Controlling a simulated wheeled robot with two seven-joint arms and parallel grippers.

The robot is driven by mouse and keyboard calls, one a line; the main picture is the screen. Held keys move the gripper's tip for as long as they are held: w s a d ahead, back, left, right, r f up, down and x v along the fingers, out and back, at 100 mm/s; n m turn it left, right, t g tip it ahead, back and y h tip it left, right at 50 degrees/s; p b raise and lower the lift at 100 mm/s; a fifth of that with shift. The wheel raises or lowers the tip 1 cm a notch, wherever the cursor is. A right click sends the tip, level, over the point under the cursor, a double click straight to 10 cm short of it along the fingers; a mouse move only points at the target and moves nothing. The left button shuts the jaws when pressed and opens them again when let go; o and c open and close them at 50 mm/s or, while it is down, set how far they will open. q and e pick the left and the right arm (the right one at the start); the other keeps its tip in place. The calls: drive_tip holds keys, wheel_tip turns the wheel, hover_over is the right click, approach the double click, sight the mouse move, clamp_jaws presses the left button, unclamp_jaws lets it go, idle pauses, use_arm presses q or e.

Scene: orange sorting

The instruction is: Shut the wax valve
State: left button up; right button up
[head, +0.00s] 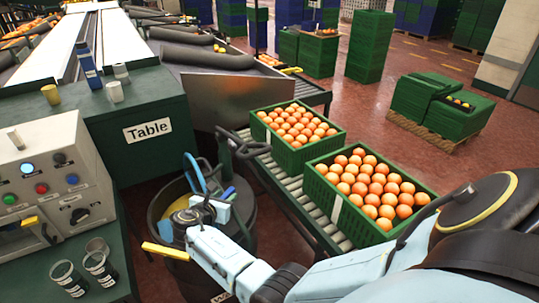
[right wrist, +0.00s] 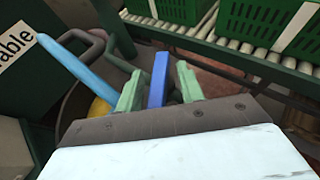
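A dark drum (head: 243,243) stands beside the roller conveyor, with a label at its foot that is mostly cut off by my arm and seems to start with "W". A blue lever (head: 228,193) rises at the drum's top; it looks like the wax valve's handle. My right gripper (head: 215,208) is over the drum top. In the right wrist view the gripper's green fingers (right wrist: 160,88) are open, one on each side of the blue lever (right wrist: 158,78), with gaps showing on both sides. The lever's lower end is hidden by the gripper. My left gripper is not in view.
A light blue curved tube (head: 194,171) stands close left of the gripper. A yellow bar (head: 165,251) sticks out at the drum's left. Two green crates of oranges (head: 338,210) (head: 275,140) sit on the conveyor. A control panel (head: 50,180) is at left.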

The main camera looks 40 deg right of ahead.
sight(228, 195)
drive_tip(key=n+t+y+p, duration=0.1)
drive_tip(key=n, duration=0.1)
drive_tip(key=n+t+y+p, duration=0.2)
drive_tip(key=s+d+n+t+y+p, duration=0.1)
drive_tip(key=n+t+p, duration=0.1)
drive_tip(key=shift+r+y, duration=0.2)
drive_tip(key=shift+y, duration=0.1)
drive_tip(key=n+t+y+p, duration=0.1)
drive_tip(key=n+y+p, duration=0.2)
drive_tip(key=shift+d+t, duration=0.15)
drive_tip(key=shift+t, duration=0.15)
drive_tip(key=s, duration=0.1)
drive_tip(key=p, duration=0.1)
drive_tip(key=s+r+y+p, duration=0.1)
drive_tip(key=shift+s+a+n, duration=0.3)
drive_tip(key=shift+n, duration=0.1)
drive_tip(key=p+v, duration=0.2)
drive_tip(key=v, duration=0.7)
drive_tip(key=shift+s+a+p, duration=0.1)
drive_tip(key=shift+s+p, duration=0.2)
drive_tip(key=shift+s, duration=0.15)
drive_tip(key=s+a+f+m+g+y+b, duration=0.1)
drive_tip(key=s+f+m+g, duration=0.1)
drive_tip(key=s+f+m, duration=0.4)
drive_tip(key=s+a+f+m+g+b, duration=0.1)
drive_tip(key=s+f+m, duration=0.6)
drive_tip(key=f, duration=0.7)
drive_tip(key=shift+s+a+f+g+y, duration=0.25)
drive_tip(key=shift+s+a+g+y, duration=0.25)
drive_tip(key=shift+g, duration=0.7)
